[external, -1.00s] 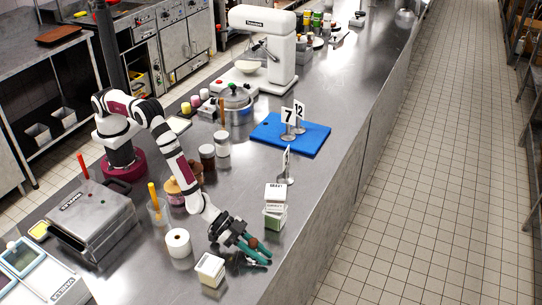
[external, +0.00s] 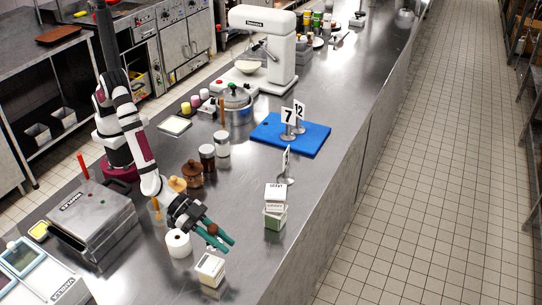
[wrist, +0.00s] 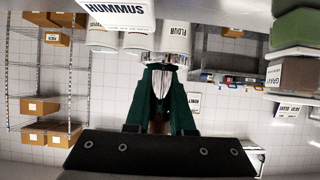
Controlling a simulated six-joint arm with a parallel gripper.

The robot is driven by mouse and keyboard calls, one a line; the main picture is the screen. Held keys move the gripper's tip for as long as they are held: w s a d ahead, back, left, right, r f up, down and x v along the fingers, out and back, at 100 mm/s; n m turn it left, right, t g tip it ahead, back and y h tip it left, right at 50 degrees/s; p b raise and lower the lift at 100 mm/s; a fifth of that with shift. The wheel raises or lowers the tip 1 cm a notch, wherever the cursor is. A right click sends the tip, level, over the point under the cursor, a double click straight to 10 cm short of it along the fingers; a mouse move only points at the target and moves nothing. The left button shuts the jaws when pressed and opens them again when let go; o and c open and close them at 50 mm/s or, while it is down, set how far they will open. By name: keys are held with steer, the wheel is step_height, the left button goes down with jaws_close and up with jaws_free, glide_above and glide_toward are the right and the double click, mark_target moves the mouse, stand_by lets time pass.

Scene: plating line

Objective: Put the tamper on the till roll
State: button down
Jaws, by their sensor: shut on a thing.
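The till roll (external: 178,243) is a white upright cylinder with a dark hole in its top, standing on the steel counter. My gripper (external: 222,240) has green fingers and is just right of the roll, apparently above the counter. It is shut on the tamper, whose brown knob (external: 212,229) shows between the fingers. In the wrist view the green fingers (wrist: 164,85) close around a pale metallic part of the tamper (wrist: 161,82), with brown below it. The rest of the tamper is hidden by the fingers. Nothing is on top of the roll.
A white box (external: 210,268) stands in front of the roll, below the gripper. The counter between is clear.

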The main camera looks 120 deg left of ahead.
steer(key=s+d, duration=0.1)
steer(key=s+d+r, duration=0.1)
steer(key=s, duration=0.1)
steer(key=s+d+r, duration=0.1)
steer(key=d, duration=0.1)
steer(key=shift+s+d+r, duration=0.1)
steer(key=shift+s+r, duration=0.05)
steer(key=shift+s, duration=0.25)
steer(key=s+d+r+n+y, duration=0.1)
steer(key=s+r, duration=0.1)
steer(key=s, duration=0.7)
steer(key=s+d+r+n+y, duration=0.1)
steer(key=s+r, duration=0.1)
steer(key=s, duration=0.7)
glide_above(185, 239)
steer(key=f, duration=0.6)
steer(key=shift+s+d+f, duration=0.15)
steer(key=shift+s+d, duration=0.05)
steer(key=shift+s, duration=0.15)
steer(key=shift+w+a+f, duration=0.1)
steer(key=shift+w+f, duration=0.1)
steer(key=shift+f, duration=0.9)
steer(key=shift+w+a+f, duration=0.1)
steer(key=shift+w+f, duration=0.05)
steer(key=shift+f, duration=0.95)
steer(key=shift+f, duration=0.1)
steer(key=c, duration=0.8)
jaws_free()
